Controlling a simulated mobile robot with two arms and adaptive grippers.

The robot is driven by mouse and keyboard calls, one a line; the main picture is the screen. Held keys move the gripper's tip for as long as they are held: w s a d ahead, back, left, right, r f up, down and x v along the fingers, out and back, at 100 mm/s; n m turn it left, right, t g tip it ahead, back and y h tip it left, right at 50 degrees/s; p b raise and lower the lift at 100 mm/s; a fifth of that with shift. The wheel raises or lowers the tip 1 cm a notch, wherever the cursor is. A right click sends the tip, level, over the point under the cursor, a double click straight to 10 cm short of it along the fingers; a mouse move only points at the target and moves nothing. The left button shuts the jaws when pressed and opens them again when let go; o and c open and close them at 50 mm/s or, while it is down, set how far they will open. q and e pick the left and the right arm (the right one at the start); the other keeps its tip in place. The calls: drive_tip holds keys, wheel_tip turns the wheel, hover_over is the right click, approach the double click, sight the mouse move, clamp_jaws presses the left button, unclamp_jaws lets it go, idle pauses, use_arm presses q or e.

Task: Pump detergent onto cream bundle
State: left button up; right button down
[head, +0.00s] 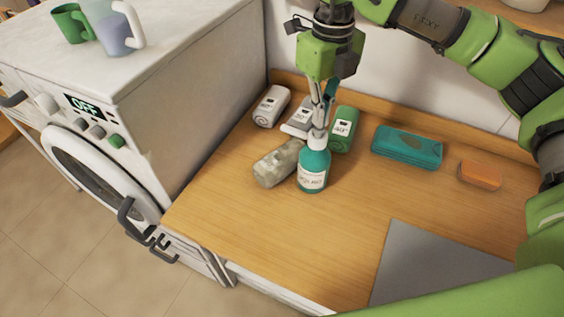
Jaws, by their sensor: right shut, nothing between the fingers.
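A teal pump bottle (313,170) with a white label stands upright on the wooden counter. My right gripper (321,115) points down, shut and empty, with its fingertips at the bottle's pump head. The picture does not settle whether they touch it; the pump head is largely hidden. A cream, patterned bundle (276,166) lies just left of the bottle, very close to it. No detergent shows on its visible side. My left gripper is not in view.
Behind the bottle lie a white bundle (271,106), a grey bundle (298,120) and a green bundle (344,129). To the right are a teal box (406,148) and an orange block (480,175). A washing machine (103,140) borders the counter's left.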

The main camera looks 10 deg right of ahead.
drive_tip(key=shift+f+b, duration=0.9)
drive_tip(key=shift+f, duration=0.25)
drive_tip(key=shift+r, duration=0.15)
drive_tip(key=shift+r+p, duration=0.85)
drive_tip(key=shift+r, duration=0.7)
drive_tip(key=shift+f, duration=0.1)
